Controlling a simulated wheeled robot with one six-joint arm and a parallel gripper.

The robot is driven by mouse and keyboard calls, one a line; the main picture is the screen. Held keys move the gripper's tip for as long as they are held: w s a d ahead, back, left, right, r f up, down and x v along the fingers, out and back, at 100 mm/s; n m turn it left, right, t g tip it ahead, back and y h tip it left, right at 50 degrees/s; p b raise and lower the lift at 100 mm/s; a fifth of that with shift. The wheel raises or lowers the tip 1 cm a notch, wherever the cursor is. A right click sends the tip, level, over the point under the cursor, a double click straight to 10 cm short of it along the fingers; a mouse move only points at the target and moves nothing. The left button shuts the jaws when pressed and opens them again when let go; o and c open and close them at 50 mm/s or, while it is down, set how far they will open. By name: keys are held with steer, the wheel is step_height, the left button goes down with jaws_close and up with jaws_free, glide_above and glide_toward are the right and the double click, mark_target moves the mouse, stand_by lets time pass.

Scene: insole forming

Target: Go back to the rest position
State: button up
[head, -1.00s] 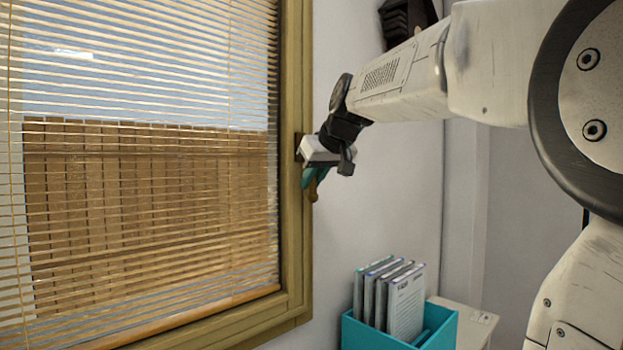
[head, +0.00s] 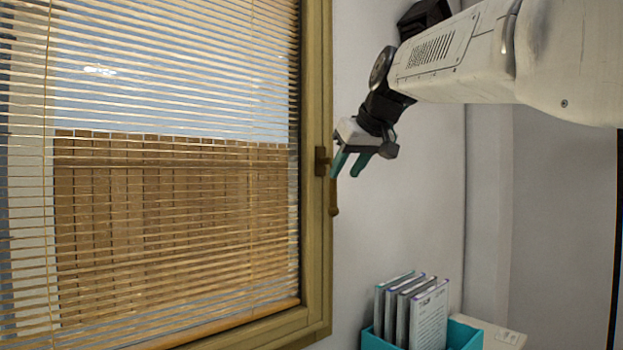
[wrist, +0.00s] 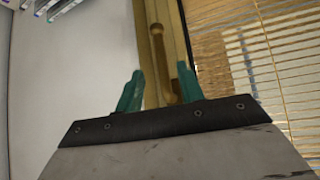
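My gripper (head: 347,172) is to the right of the wooden window frame in the head view, near the brass window handle (head: 333,195). Its two teal fingers are spread apart with nothing between them in the grip. The handle hangs down along the frame. I cannot tell whether a finger touches it.
The window frame (head: 318,240) and lowered blinds (head: 180,220) fill the left. A teal box (head: 463,336) with several upright books (head: 428,315) stands below the arm, beside a white surface (head: 505,338). The wall to the right of my gripper is clear.

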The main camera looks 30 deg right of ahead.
stand_by(0.5)
steer(key=s+a+f+g, duration=0.2)
steer(key=s+a+f, duration=0.3)
steer(key=s+f, duration=0.3)
steer(key=s+a+f+g, duration=0.3)
steer(key=s+a+f, duration=0.2)
steer(key=f, duration=0.9)
steer(key=s+a+f+g, duration=0.2)
steer(key=s+a+f, duration=0.3)
steer(key=s+f, duration=0.6)
steer(key=shift+s+f+g, duration=0.4)
steer(key=shift+a, duration=0.1)
